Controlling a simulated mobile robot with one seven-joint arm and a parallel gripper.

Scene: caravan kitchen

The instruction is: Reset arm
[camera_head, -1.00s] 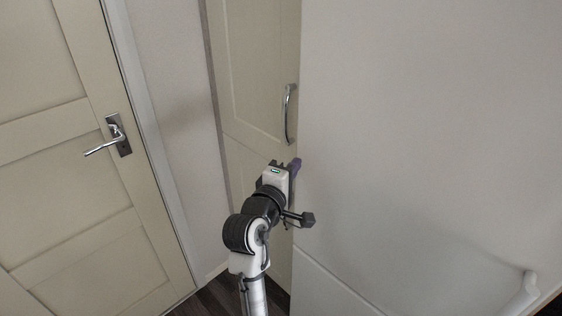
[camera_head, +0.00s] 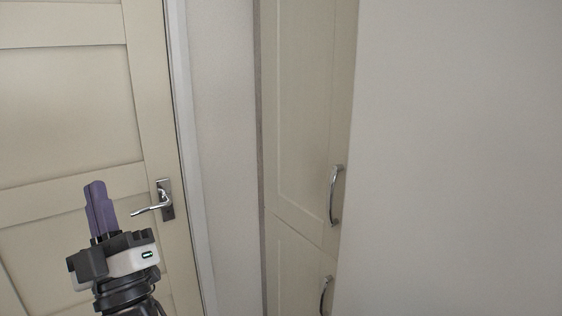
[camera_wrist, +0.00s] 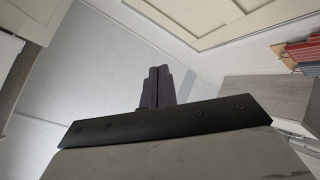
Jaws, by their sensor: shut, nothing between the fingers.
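My gripper (camera_head: 96,188) is at the lower left of the head view, pointing up, with its purple fingers together and nothing between them. It stands in front of the cream door, to the left of the door's metal handle in the picture. In the wrist view the closed fingers (camera_wrist: 158,72) show at the middle, beyond the dark bracket, with no object at their tips. Most of my arm is below the edge of the head view.
A cream door (camera_head: 70,110) with a lever handle (camera_head: 162,200) is at left. A tall cupboard (camera_head: 300,120) with a curved upper handle (camera_head: 335,195) and a lower handle (camera_head: 325,295) stands in the middle. A plain pale panel (camera_head: 460,160) fills the right side.

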